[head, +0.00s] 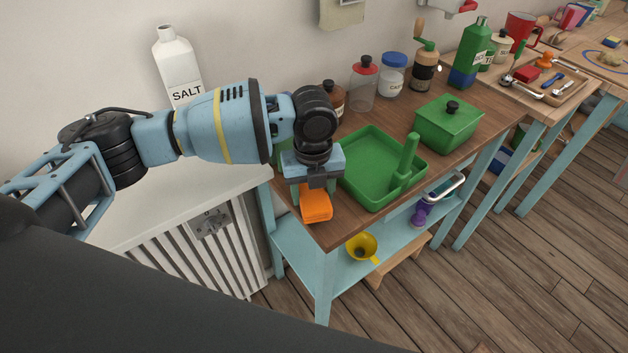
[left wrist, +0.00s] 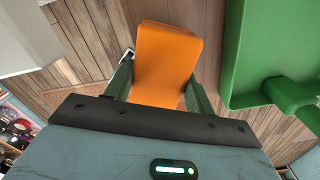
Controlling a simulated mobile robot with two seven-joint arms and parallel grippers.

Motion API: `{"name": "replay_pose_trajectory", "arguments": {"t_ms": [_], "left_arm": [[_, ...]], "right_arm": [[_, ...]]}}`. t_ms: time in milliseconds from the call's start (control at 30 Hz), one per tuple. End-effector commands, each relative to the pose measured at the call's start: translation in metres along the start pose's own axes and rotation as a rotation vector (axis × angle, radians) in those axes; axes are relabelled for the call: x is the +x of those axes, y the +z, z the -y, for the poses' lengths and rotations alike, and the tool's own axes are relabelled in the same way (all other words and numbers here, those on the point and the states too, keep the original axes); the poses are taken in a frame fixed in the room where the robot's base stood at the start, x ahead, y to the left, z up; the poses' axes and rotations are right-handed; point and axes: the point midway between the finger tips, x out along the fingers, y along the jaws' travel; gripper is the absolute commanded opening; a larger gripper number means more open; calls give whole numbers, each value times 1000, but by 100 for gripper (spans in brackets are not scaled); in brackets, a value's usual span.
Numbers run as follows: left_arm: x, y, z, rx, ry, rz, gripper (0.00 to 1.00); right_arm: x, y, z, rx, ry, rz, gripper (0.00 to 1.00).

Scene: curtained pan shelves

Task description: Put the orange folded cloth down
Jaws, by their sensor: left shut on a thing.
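The orange folded cloth (head: 316,207) is a small flat block at the near left corner of the wooden table top (head: 345,230). My left gripper (head: 312,192) points down and is shut on it. In the left wrist view the cloth (left wrist: 167,58) sits between the two green fingers of the left gripper (left wrist: 160,92) and sticks out past them. I cannot tell whether its underside touches the table top. My right gripper is not in view.
A green tray (head: 372,197) with an upright handle stands just right of the cloth. A lidded green box (head: 447,122), a red-lidded jar (head: 363,83) and several bottles stand farther back. A yellow funnel (head: 361,247) is on the lower shelf. A salt bottle (head: 178,62) stands behind my arm.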

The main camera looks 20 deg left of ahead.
Motion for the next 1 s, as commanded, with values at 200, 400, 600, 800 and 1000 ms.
{"name": "replay_pose_trajectory", "arguments": {"t_ms": [200, 400, 600, 800, 1000], "left_arm": [[8, 0, 0, 0, 0, -1, 33], [8, 0, 0, 0, -1, 0, 33], [10, 0, 0, 0, -1, 0, 33], [17, 0, 0, 0, 0, -1, 33], [23, 0, 0, 0, -1, -1, 33]], "right_arm": [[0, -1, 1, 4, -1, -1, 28], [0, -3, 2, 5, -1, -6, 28], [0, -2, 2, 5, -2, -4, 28], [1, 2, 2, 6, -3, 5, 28], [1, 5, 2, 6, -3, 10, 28]]}}
